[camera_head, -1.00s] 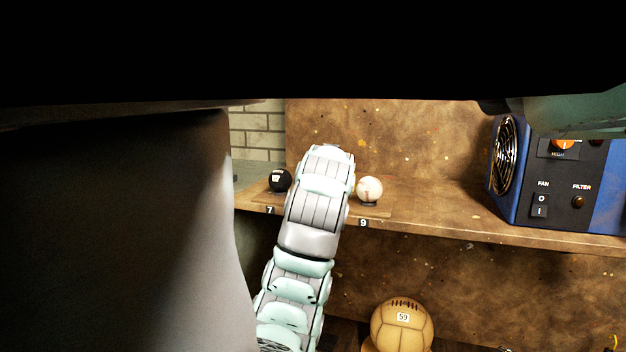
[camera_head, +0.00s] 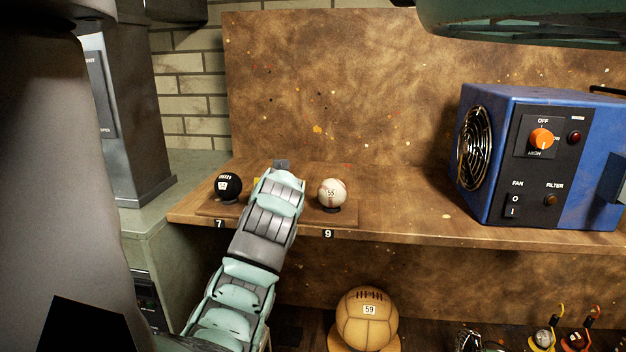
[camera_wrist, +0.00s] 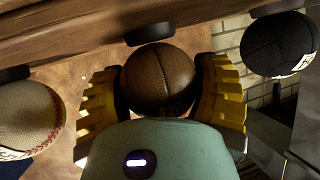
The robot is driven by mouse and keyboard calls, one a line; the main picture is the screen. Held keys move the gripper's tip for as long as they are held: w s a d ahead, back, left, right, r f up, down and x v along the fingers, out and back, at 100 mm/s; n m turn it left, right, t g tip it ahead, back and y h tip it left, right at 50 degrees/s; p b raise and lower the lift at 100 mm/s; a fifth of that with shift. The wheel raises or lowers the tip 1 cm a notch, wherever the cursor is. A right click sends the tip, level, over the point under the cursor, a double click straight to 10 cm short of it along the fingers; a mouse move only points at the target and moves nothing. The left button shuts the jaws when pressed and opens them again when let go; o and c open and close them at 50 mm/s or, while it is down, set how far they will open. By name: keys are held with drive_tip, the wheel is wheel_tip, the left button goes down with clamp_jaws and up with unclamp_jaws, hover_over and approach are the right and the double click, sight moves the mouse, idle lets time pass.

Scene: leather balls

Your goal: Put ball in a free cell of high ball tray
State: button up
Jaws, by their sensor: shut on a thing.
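My gripper (camera_wrist: 160,98) has its yellow fingers on both sides of a brown leather ball (camera_wrist: 158,72) in the wrist view, shut on it. That view is upside down. The ball is at a dark round cup (camera_wrist: 148,33) of the tray; whether it bears on the cup is unclear. In the head view my arm hides the ball and the middle cell. The high ball tray (camera_head: 301,212) lies on the wooden shelf. A black ball (camera_head: 228,186) sits in its left cell by label 7, and a white baseball (camera_head: 332,192) in its right cell by label 9.
A blue heater box (camera_head: 545,155) stands on the shelf (camera_head: 420,220) at the right. A large tan ball (camera_head: 367,318) marked 59 rests below. A speckled back panel (camera_head: 330,90) rises behind the tray. The shelf is clear between baseball and heater.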

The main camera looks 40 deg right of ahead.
drive_tip(key=shift+w+a+f+b, duration=0.1)
drive_tip(key=shift+w+f+b, duration=0.05)
drive_tip(key=shift+f+b, duration=0.15)
drive_tip(key=o, duration=1.3)
drive_tip(key=shift+r, duration=0.15)
drive_tip(key=shift+r+p, duration=0.2)
drive_tip(key=shift+p, duration=0.15)
drive_tip(key=shift+f+b, duration=0.1)
drive_tip(key=shift+b, duration=0.3)
drive_tip(key=shift+b+v, duration=0.6)
drive_tip(key=shift+v, duration=0.2)
drive_tip(key=shift+b+v, duration=2.65)
drive_tip(key=shift+v, duration=2.55)
drive_tip(key=shift+f, duration=0.15)
